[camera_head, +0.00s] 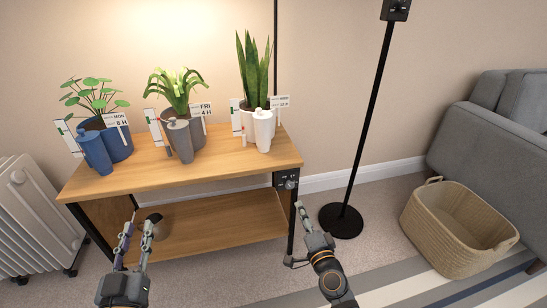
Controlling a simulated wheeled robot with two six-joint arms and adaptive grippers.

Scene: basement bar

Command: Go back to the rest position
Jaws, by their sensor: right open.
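My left gripper (138,225) is in front of the wooden shelf table, with its two fingers apart and nothing visible between them. My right gripper (293,234) is by the table's front right leg, its fingers spread wide and empty. Both grippers appear below the level of the tabletop in the picture. Whether either one touches the table cannot be told.
The wooden table (225,165) bears three potted plants with cards, a blue can (94,152), a grey can (180,141) and a white can (262,131). A black stand (342,220), wicker basket (455,235) and sofa (485,150) are right; a radiator (35,220) is left.

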